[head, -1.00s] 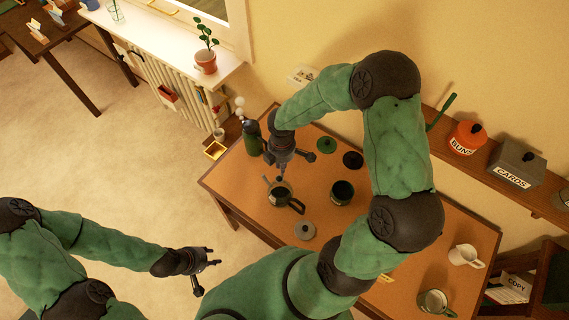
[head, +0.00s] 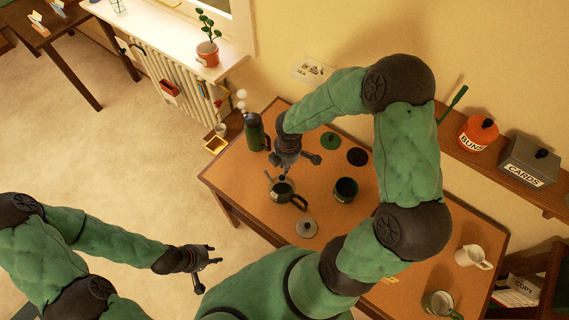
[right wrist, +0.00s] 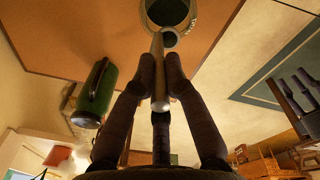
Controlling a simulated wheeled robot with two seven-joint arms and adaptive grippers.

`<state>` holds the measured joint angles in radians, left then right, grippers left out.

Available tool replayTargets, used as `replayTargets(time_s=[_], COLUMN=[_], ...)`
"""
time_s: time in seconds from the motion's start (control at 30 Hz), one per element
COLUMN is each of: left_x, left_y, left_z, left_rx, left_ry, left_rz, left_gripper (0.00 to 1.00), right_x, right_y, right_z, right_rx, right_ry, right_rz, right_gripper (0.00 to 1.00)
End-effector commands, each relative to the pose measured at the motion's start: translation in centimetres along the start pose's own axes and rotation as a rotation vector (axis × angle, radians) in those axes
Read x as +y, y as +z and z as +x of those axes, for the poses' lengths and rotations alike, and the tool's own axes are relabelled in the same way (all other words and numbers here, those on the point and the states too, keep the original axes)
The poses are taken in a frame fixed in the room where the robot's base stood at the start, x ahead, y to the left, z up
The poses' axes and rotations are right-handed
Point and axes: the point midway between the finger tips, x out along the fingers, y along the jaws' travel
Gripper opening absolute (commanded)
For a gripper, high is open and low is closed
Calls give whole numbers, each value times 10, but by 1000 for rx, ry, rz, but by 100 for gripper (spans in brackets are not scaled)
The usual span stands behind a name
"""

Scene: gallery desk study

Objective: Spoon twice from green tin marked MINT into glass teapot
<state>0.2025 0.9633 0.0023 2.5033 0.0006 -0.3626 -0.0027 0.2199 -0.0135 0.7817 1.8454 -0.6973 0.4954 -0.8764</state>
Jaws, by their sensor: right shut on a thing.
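The teapot (head: 283,191), dark with a black handle, stands on the orange-brown desk. My right gripper (head: 286,172) is above it, pointing down, and is shut on a spoon (right wrist: 158,80). In the right wrist view the spoon's small bowl (right wrist: 169,39) is over or at the mouth of a round vessel (right wrist: 152,12), partly cut off; its contents and label are not readable. A dark green open tin (head: 346,190) with a pale label stands right of the teapot; its wording is too small to read. My left gripper (head: 208,265) is open and empty, off the desk.
A grey lid (head: 307,228) lies in front of the teapot. A green lid (head: 331,141) and a black lid (head: 357,157) lie behind. A green flask (head: 255,132) stands at the desk's far left. A white jug (head: 472,257) and a metal mug (head: 439,304) are at the right.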

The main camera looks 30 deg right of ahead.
Motion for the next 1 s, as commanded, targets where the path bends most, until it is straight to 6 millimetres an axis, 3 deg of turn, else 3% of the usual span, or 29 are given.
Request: replayTargets(time_s=[0.3, 0.77, 1.0], left_x=[-11, -12, -20], left_y=[-1, -1, -2], left_z=[31, 35, 56], left_rx=[-1, 0, -1], left_ry=[0, 0, 0], left_rz=[0, 0, 0], left_gripper=[40, 40, 40], right_x=[-14, -17, -26], right_y=[8, 9, 15], right_z=[5, 2, 9], right_rx=[80, 105, 151], right_ry=[144, 188, 274], right_rz=[2, -1, 0], right_gripper=[0, 0, 0])
